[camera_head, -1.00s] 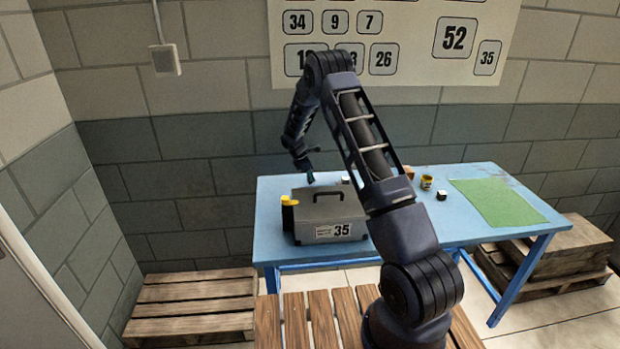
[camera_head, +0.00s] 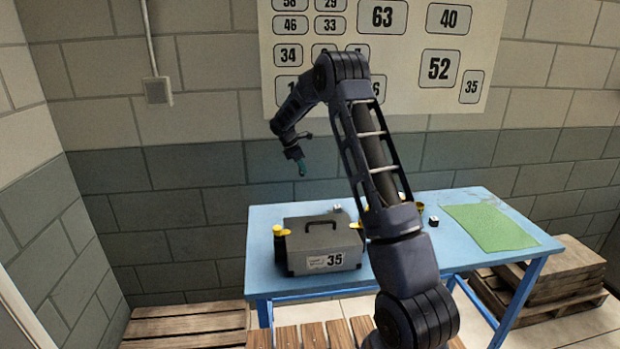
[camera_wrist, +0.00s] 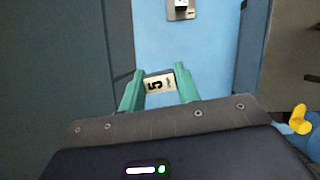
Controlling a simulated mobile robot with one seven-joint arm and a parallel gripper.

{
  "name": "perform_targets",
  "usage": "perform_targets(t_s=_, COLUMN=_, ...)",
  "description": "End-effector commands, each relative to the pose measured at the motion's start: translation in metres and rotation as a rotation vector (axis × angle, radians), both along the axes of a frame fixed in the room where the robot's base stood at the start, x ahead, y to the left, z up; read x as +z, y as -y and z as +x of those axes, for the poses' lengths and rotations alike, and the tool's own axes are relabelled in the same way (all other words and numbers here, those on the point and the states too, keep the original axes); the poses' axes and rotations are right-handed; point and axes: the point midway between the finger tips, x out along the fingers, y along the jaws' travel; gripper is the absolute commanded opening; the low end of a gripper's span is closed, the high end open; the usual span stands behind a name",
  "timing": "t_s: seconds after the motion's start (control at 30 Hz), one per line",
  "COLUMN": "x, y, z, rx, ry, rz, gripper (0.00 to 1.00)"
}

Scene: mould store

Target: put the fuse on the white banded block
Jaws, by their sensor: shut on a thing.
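My gripper (camera_head: 301,168) is raised above the blue table, behind and above the toolbox, in the head view. In the wrist view its green fingers (camera_wrist: 160,92) are shut on a small pale piece marked with a black 5, which I take for the fuse (camera_wrist: 160,84). The fuse is too small to make out in the head view. A small white block (camera_head: 336,208) stands on the table behind the toolbox. Another small block, dark with a white part (camera_head: 433,220), stands farther right. I cannot tell from the head view which block is banded.
A grey toolbox (camera_head: 309,246) marked 35 stands at the table's left, with yellow-topped things (camera_head: 281,232) at its sides. The blue table (camera_head: 468,232) carries a green mat (camera_head: 490,227) at right. A small yellow can (camera_head: 420,208) is partly hidden by my arm.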

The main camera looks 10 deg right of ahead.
Motion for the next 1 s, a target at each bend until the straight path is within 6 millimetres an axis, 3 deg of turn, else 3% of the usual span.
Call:
perform_targets(t_s=0.2, x=0.007, y=0.005, z=0.001, rx=-0.002, ry=0.000, rz=0.000, gripper=0.10)
perform_targets(t_s=0.37, x=0.009, y=0.033, z=0.009, rx=-0.013, ry=-0.002, rz=0.000, gripper=0.10)
perform_targets(t_s=0.7, x=0.017, y=0.139, z=0.030, rx=-0.052, ry=-0.008, rz=0.004, gripper=0.10)
perform_targets(t_s=1.0, x=0.026, y=0.237, z=0.036, rx=-0.085, ry=-0.008, rz=0.006, gripper=0.10)
